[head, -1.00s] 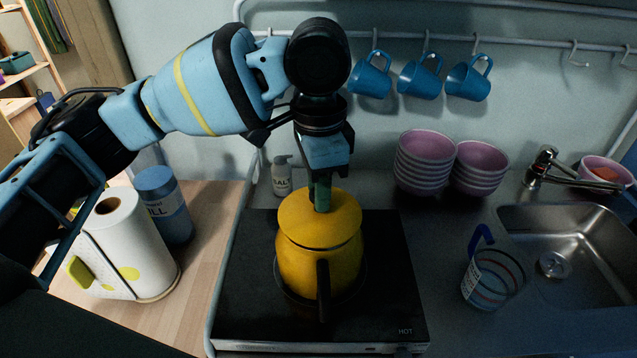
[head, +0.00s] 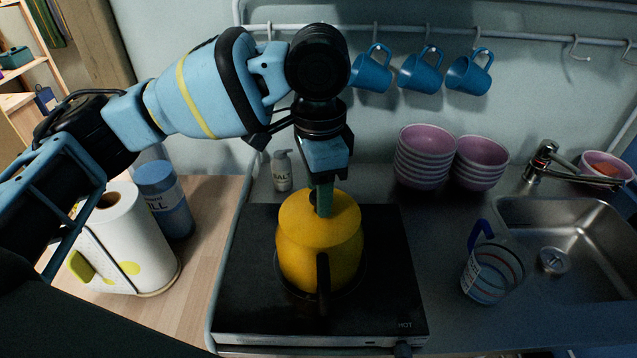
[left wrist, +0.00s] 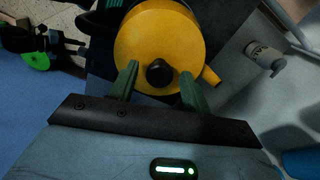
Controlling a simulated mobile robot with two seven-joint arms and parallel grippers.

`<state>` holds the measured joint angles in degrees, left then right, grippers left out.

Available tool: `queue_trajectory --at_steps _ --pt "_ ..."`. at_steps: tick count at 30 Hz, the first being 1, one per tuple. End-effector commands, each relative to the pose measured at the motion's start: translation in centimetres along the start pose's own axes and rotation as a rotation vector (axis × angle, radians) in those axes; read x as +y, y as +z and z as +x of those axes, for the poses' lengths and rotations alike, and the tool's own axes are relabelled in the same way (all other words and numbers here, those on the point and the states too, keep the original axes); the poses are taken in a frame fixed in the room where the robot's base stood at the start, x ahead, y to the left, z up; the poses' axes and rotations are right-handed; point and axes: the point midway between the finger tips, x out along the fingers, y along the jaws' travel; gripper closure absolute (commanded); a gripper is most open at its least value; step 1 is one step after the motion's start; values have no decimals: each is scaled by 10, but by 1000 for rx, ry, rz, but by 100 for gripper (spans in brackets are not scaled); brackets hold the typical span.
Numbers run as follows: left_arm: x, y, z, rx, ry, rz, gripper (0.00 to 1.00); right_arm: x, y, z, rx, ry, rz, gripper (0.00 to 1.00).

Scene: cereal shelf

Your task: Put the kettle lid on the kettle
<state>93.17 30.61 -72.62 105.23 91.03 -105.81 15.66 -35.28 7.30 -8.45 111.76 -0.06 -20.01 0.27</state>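The yellow kettle (head: 298,265) stands on the black hot plate, its black handle toward the front. The yellow kettle lid (head: 340,222) lies on top of the kettle, with no clear gap at its rim; it also shows in the left wrist view (left wrist: 150,35). My left gripper (head: 322,208) points straight down over the lid. In the left wrist view its green fingers (left wrist: 158,88) stand apart on either side of the lid's black knob (left wrist: 159,73), with gaps between. My right gripper is out of view.
The hot plate (head: 245,290) sits on the counter. A salt bottle (head: 282,170) stands behind it; a paper towel roll (head: 130,235) and a blue canister (head: 165,200) stand left. Stacked bowls (head: 422,160), a glass jug (head: 490,270) and the sink are right. Blue mugs (head: 420,72) hang above.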

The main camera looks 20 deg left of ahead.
Motion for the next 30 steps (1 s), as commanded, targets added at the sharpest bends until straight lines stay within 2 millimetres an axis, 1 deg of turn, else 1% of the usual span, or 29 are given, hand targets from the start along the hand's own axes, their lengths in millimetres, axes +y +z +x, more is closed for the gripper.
queue_trajectory --at_steps 8,11,14,21,24,27,30 --pt "0 0 0 0 0 0 46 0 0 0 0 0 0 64" --pt "0 0 -4 0 -1 0 46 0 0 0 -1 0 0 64" --pt "0 -1 -14 3 -2 -1 46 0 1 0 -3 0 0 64" --pt "0 0 -52 3 -1 0 46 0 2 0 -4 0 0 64" --pt "0 -1 -65 2 -2 -1 46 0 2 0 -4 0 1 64" --pt "0 0 -74 0 0 0 46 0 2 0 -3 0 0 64" --pt "0 0 -78 0 0 0 46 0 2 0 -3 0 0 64"
